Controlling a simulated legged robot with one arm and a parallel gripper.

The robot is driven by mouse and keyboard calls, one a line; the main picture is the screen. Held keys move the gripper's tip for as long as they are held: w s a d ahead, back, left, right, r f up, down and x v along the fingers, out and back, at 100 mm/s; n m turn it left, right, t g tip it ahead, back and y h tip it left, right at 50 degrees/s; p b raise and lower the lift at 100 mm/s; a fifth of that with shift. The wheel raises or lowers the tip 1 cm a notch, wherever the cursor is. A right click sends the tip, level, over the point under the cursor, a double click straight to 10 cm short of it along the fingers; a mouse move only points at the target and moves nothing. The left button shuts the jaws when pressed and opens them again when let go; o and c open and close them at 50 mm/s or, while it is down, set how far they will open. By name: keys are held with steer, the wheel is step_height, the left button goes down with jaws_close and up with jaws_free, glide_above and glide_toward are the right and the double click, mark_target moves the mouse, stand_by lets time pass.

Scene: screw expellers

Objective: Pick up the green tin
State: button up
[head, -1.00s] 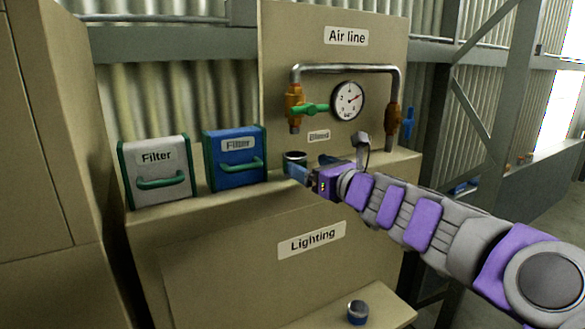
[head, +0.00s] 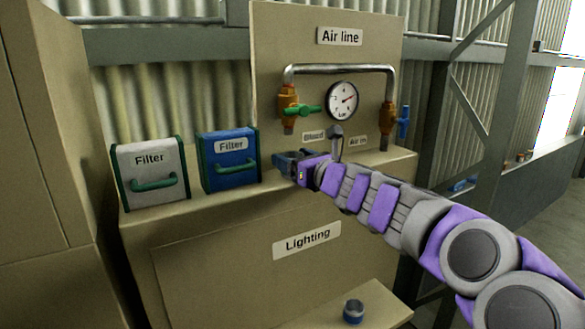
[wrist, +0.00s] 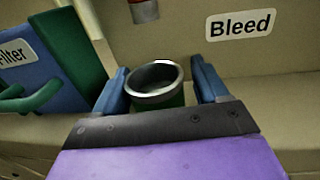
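The green tin (wrist: 172,101) shows in the wrist view as a small open-topped can with a metal rim and dark inside. It stands upright on the beige ledge, between the two blue fingers of my gripper (wrist: 160,80). The fingers are apart on either side of it. A narrow gap shows by the right finger; whether the left finger touches the tin I cannot tell. In the head view my gripper (head: 284,160) is at the ledge below the gauge, and it hides most or all of the tin.
A blue filter box (head: 230,158) with a green handle stands just left of my gripper, and a grey one (head: 152,171) farther left. The back panel carries a pipe, gauge (head: 342,100) and valves. A blue tin (head: 353,311) stands on the lower shelf (head: 383,300).

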steer(key=shift+s+r, duration=0.1)
steer(key=shift+s, duration=0.05)
steer(key=shift+c, duration=0.8)
steer(key=shift+a, duration=0.15)
steer(key=shift+c, duration=0.6)
steer(key=shift+a, duration=0.8)
steer(key=c, duration=0.5)
steer(key=shift+c, duration=0.4)
steer(key=shift+d+f, duration=0.1)
steer(key=shift+f, duration=0.1)
